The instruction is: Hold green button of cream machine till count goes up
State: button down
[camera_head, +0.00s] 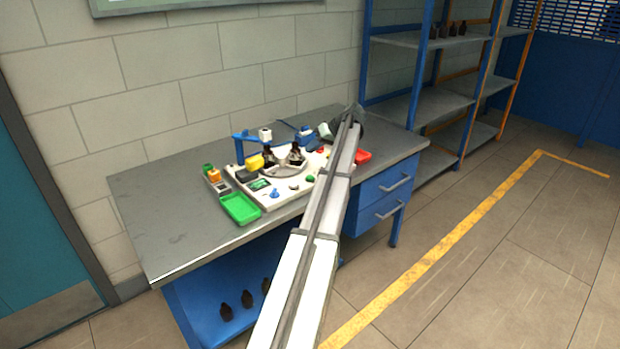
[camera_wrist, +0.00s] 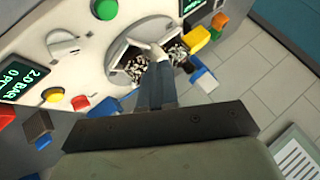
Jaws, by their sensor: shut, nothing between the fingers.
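The cream machine (camera_head: 284,187) stands on the grey workbench and also fills the upper left of the wrist view (camera_wrist: 85,50). A round green button (camera_wrist: 104,9) shows at the top edge of the wrist view; a small green spot shows on the machine's right side in the head view (camera_head: 310,178). A dark display (camera_wrist: 21,76) reads "2.0 BAR" with a cut-off line starting with 0 below. My gripper (camera_wrist: 157,66) is shut and empty, its fingers over the round dish, apart from the green button in the picture. My arm hides part of the machine's right side in the head view.
Yellow (camera_wrist: 53,94) and red (camera_wrist: 80,102) buttons sit by the display. Dark bottles (camera_head: 295,154) stand on the machine. A green tray (camera_head: 240,208) lies in front at left, a red tray (camera_head: 363,156) at right. The bench's left part is clear.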

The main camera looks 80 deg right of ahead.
aim_at(313, 177)
jog(key=shift+f, duration=4.3)
jog(key=shift+f, duration=0.2)
jog(key=shift+f, duration=0.25)
jog(key=shift+f, duration=0.45)
dwell(0.5)
jog(key=shift+r, duration=0.1)
dwell(1.5)
jog(key=shift+r, duration=0.8)
